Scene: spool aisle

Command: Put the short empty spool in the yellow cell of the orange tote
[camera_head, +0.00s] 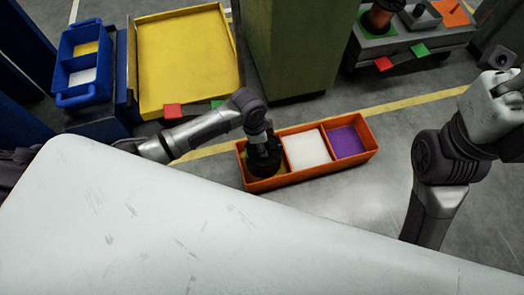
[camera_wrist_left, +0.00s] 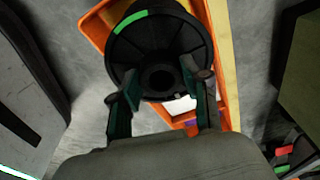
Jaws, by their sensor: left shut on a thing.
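The orange tote (camera_head: 318,172) lies on the floor in front of me, with a yellow cell at its left end, a white cell in the middle and a purple cell at the right. A black empty spool (camera_head: 262,167) is at the yellow cell and hides most of its floor. In the left wrist view the spool (camera_wrist_left: 160,22) shows a wide flange with a green mark. My left gripper (camera_head: 264,147) is shut on the spool from above. I cannot tell whether the spool touches the cell floor.
A green column (camera_head: 300,50) stands behind the tote. A yellow tray (camera_head: 187,55) and a blue tote (camera_head: 84,63) are at the back left. A grey stand (camera_head: 400,45) with a spool is at the back right. A pale surface fills the foreground.

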